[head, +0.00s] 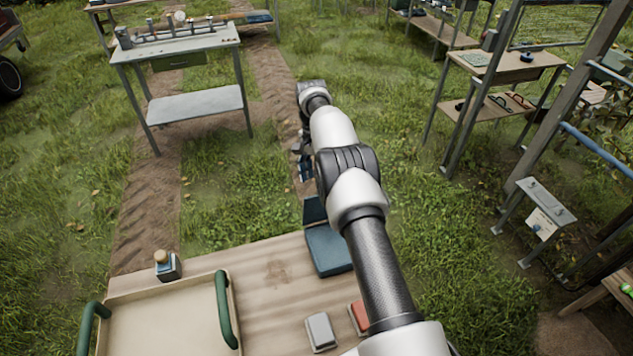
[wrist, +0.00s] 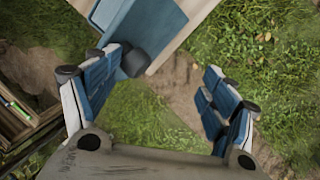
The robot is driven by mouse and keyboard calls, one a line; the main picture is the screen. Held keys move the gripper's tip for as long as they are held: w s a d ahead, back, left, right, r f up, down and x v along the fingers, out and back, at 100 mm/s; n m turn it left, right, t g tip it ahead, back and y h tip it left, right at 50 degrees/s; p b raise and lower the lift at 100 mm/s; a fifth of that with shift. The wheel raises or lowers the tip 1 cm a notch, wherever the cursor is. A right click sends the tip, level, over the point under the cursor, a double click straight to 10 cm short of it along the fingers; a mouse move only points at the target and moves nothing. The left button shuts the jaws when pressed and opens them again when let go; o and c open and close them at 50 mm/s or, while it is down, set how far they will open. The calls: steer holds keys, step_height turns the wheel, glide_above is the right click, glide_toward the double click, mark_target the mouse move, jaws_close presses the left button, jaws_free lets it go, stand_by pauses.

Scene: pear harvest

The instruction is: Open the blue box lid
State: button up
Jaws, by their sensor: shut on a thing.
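The blue box (head: 328,255) sits at the far edge of the wooden table. Its darker blue lid (head: 315,210) stands raised at the far side of the box. In the wrist view the box's blue surface (wrist: 150,38) shows at the top, partly behind the left finger. My gripper (head: 304,168) is just beyond the lid, mostly hidden by my arm. In the wrist view the blue-padded fingers of my gripper (wrist: 172,72) stand wide apart with grass and dirt between them. The left fingertip overlaps the blue surface; I cannot tell whether it touches.
A beige tray (head: 165,288) with green handles fills the table's left. A small box with a round knob (head: 167,265) stands behind it. A grey block (head: 321,332) and a red block (head: 359,316) lie near my arm. A grey workbench (head: 180,50) stands beyond, across open grass.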

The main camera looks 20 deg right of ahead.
step_height(320, 180, up, 8)
steer(key=c, duration=0.3)
steer(key=shift+a+r, duration=0.2)
steer(key=shift+r, duration=0.3)
